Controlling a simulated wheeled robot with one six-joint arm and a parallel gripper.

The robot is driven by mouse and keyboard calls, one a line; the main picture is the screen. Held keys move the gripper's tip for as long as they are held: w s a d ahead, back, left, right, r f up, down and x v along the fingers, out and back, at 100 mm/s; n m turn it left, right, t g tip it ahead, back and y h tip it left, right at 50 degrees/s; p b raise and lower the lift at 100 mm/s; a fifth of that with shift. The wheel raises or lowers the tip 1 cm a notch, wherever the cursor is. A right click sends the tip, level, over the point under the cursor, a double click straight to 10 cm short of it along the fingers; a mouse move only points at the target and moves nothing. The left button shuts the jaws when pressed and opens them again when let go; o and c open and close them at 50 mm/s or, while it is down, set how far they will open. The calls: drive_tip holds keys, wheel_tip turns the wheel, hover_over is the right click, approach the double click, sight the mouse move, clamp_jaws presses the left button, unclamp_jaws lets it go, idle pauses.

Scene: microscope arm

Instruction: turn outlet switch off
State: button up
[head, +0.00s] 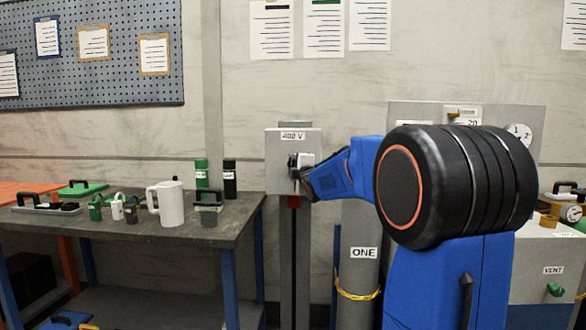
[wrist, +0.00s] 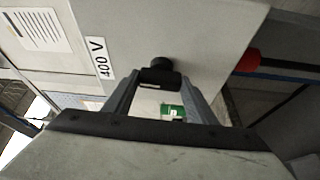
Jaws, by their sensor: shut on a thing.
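The outlet is a grey box (head: 280,152) marked "400 V", mounted on a post against the wall. In the wrist view its front face (wrist: 205,30) appears turned on its side. A black switch knob (wrist: 161,65) sticks out from that face. My gripper (wrist: 160,82) has its two grey fingers on either side of the black switch handle and is shut on it. In the head view my gripper (head: 300,172) reaches in from the right to the front of the box. My fingers and wrist partly hide the switch there.
A workbench (head: 120,235) stands to the left, with a white jug (head: 170,204), green and black bottles and several small containers. A cylinder marked "ONE" (head: 362,254) stands right of the post. A red part (head: 293,202) shows under the box.

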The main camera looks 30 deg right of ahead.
drive_tip(key=shift+f+n, duration=0.1)
drive_tip(key=shift+n, duration=0.3)
drive_tip(key=o, duration=1.1)
drive_tip(key=shift+s, duration=0.1)
drive_tip(key=shift+s+a, duration=0.1)
drive_tip(key=shift+s, duration=0.15)
drive_tip(key=v, duration=1.6)
drive_tip(key=shift+s+r, duration=0.25)
drive_tip(key=shift+s, duration=0.1)
